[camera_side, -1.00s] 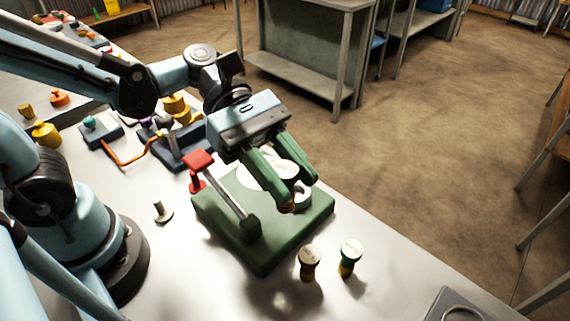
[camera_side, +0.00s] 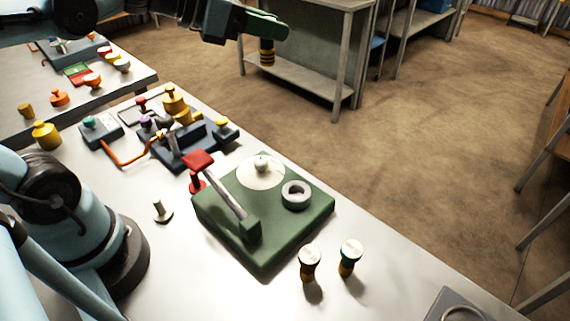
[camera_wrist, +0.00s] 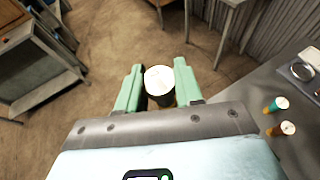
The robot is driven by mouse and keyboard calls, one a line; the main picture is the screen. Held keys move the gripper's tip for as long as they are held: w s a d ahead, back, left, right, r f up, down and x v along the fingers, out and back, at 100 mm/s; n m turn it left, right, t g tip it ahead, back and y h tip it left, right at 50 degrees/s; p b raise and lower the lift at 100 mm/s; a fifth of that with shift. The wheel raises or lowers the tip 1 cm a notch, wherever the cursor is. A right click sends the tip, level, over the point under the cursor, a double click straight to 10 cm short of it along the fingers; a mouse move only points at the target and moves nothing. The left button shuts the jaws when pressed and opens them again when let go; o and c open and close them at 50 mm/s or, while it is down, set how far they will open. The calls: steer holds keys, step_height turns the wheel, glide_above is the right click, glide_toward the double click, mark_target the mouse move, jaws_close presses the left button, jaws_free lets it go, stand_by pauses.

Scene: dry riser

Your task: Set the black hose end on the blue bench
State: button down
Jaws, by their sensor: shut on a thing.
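My gripper (camera_side: 264,32) is raised at the top of the side view, well above the work table and away from the green block. It is shut on a black hose end with yellow bands (camera_side: 267,55), which hangs upright below the fingers. In the wrist view my gripper (camera_wrist: 160,85) has its green fingers on both sides of the hose end, whose pale round top (camera_wrist: 160,79) faces the camera. A blue surface (camera_side: 377,42) shows partly behind the grey shelving; I cannot tell whether it is the blue bench.
Grey shelving (camera_side: 305,50) stands beyond open floor.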

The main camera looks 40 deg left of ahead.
steer(key=a, duration=0.1)
steer(key=a+r+n+y, duration=0.1)
steer(key=a, duration=0.1)
steer(key=shift+w+a+r+n+y, duration=0.1)
steer(key=shift+w+r+n+y, duration=0.05)
steer(key=shift+r+n+y, duration=0.2)
steer(key=s+d+f+m+g+h, duration=0.2)
steer(key=d+f+m+g+h, duration=0.35)
steer(key=d, duration=0.45)
steer(key=s+d+f+m+g+h, duration=0.35)
steer(key=d+m, duration=0.25)
steer(key=d, duration=0.4)
steer(key=s+d+f+m+g+y, duration=0.2)
steer(key=s+d+f+m+g, duration=0.25)
steer(key=s+m+g, duration=0.3)
steer(key=s+d+f+m+g+y, duration=0.25)
steer(key=s+f+m+g, duration=0.3)
steer(key=s, duration=0.35)
steer(key=shift+g, duration=0.4)
steer(key=shift+w+f, duration=0.15)
steer(key=shift+f, duration=1.35)
steer(key=shift+w+f, duration=0.1)
steer(key=shift+f, duration=1.35)
